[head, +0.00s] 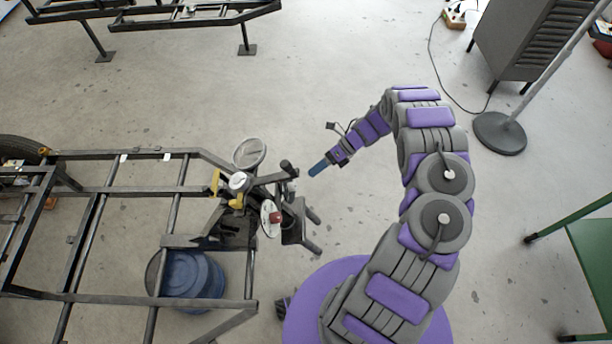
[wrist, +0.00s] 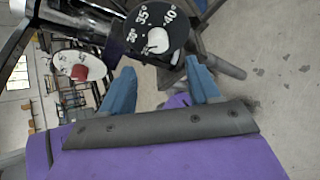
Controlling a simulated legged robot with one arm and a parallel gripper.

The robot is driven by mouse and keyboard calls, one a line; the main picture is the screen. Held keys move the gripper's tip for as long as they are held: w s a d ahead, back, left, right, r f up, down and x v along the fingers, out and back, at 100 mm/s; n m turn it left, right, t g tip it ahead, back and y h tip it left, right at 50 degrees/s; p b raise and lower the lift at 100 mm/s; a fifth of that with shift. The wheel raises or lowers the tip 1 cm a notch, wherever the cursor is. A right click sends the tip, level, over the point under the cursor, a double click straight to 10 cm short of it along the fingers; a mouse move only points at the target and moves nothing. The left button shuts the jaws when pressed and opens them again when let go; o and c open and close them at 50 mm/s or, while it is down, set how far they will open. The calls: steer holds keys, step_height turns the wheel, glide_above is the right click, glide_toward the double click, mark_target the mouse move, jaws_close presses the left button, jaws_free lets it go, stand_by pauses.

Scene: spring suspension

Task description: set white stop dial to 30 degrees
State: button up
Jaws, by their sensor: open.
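In the wrist view, a black dial face (wrist: 150,28) carries white degree marks reading about 30, 35 and 40. A white knob (wrist: 157,40) sits on its lower part; its exact pointer setting is too small to tell. My gripper (wrist: 160,75) is open and empty, its two blue fingers apart, with the dial just beyond and between the tips. In the head view, my gripper (head: 318,168) is right of the dial assembly, apart from it. I cannot make out the degree face in that view.
A white disc with a red knob (wrist: 80,70) is left of the black dial; it also shows in the head view (head: 268,210). A round gauge (head: 250,153) tops the assembly. A dark metal frame (head: 110,156) extends left, above a blue drum (head: 190,275).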

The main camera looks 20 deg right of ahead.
steer(key=v, duration=0.8)
steer(key=shift+d+r+p, duration=0.15)
steer(key=shift+d+p, duration=0.15)
steer(key=shift+d, duration=0.05)
